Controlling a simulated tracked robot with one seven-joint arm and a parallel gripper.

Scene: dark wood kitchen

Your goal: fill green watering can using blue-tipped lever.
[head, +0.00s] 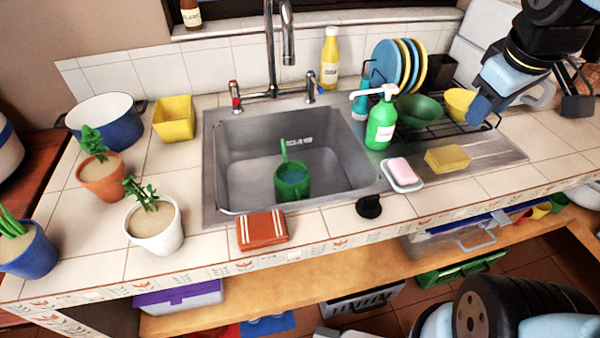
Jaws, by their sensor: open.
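The green watering can (292,187) stands in the steel sink basin (240,165), near its front, with its thin spout rising at the back. Its inside looks bluish; whether that is water I cannot tell. The tap (271,50) stands behind the basin, its spout curving out over it; no stream shows. The left lever (235,92) has red on it. The right lever (310,85) is the other one; its tip is small and its blue is hard to make out. My gripper (529,106) is open at the upper right, over the dish rack side, far from both levers and the can.
A green soap bottle (381,122), a pink soap on a dish (402,173) and a yellow sponge (447,159) lie right of the sink. A yellow bottle (330,60) stands behind the right lever. Plates (385,62) stand in the rack. Potted plants (154,228) fill the left counter.

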